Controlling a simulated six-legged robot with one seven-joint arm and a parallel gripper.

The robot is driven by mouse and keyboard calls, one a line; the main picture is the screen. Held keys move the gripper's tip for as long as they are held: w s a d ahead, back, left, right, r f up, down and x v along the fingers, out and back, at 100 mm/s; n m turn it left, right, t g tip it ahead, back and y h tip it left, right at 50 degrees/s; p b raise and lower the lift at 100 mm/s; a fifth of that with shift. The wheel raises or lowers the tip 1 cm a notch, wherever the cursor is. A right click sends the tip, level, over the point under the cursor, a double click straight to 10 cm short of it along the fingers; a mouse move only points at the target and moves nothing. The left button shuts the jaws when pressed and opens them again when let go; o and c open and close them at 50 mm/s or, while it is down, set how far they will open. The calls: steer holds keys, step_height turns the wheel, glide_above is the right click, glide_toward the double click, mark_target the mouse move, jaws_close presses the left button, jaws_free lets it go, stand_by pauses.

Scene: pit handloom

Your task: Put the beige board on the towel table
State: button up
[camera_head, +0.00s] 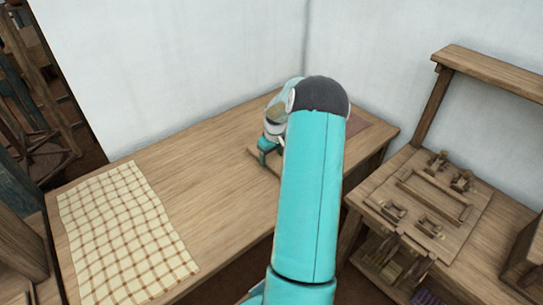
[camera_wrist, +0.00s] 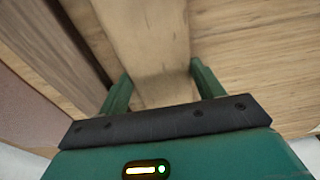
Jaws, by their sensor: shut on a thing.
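The beige board (camera_wrist: 150,45) runs between my two green fingers in the wrist view, and my gripper (camera_wrist: 162,88) is shut on it. In the head view my gripper (camera_head: 266,152) is low over the back right part of the wooden table with the towel (camera_head: 215,175). A small part of the board (camera_head: 254,156) shows beside the gripper, and my arm hides the rest. I cannot tell whether the board touches the tabletop. The checked cream towel (camera_head: 125,235) lies flat on the table's left part.
A second wooden table (camera_head: 375,190) at right carries a wooden frame with several small fittings (camera_head: 430,200) and a raised shelf (camera_head: 490,72). The tabletop between towel and gripper is clear. White walls stand behind.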

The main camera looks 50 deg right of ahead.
mark_target(274, 160)
steer(key=shift+f, duration=0.1)
steer(key=o, duration=1.1)
step_height(274, 160, up, 12)
steer(key=s, duration=0.1)
steer(key=w+a+r+n, duration=0.1)
steer(key=a+r, duration=0.4)
steer(key=a, duration=0.4)
steer(key=w+a+r+t+h, duration=0.1)
steer(key=a+r, duration=0.4)
steer(key=a, duration=0.3)
steer(key=w+a+r+n, duration=0.1)
steer(key=a+r, duration=0.4)
steer(key=a, duration=0.4)
steer(key=s+a+r+t, duration=0.1)
steer(key=s+a, duration=0.7)
steer(key=a, duration=0.3)
steer(key=s+a+r+t+y, duration=0.1)
steer(key=s+a+t, duration=0.1)
steer(key=s+a, duration=0.6)
steer(key=a, duration=0.3)
steer(key=shift+a+r+n, duration=0.15)
steer(key=shift+a+n, duration=0.15)
steer(key=shift+a, duration=0.1)
